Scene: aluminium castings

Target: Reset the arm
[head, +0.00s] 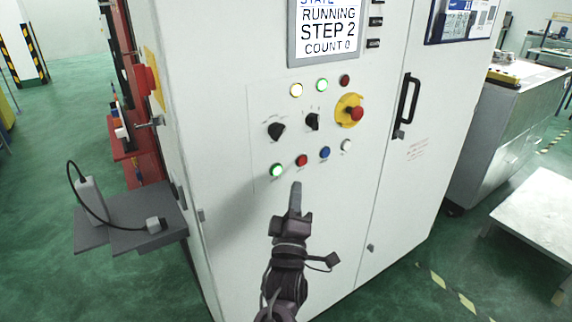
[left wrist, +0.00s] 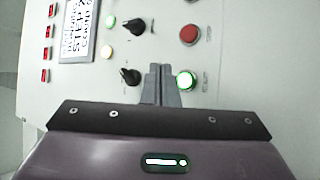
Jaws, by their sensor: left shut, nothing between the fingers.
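My left gripper (head: 296,187) is in front of the white control cabinet (head: 225,120), its fingers shut and empty, just below the lower row of buttons. In the left wrist view the shut fingers (left wrist: 161,72) point at the panel beside a lit green button (left wrist: 185,80). The lower row in the head view holds a lit green button (head: 277,170), a red button (head: 301,160), a blue button (head: 325,152) and a white button (head: 346,145). I cannot tell whether the fingertips touch the panel. My right gripper is not in view.
The screen (head: 326,30) reads RUNNING, STEP 2, COUNT 0. Two black knobs and a red emergency stop (head: 355,113) on yellow sit above the buttons. A grey shelf (head: 135,225) juts out at left. A black door handle (head: 408,100) and a white table (head: 530,215) are at right.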

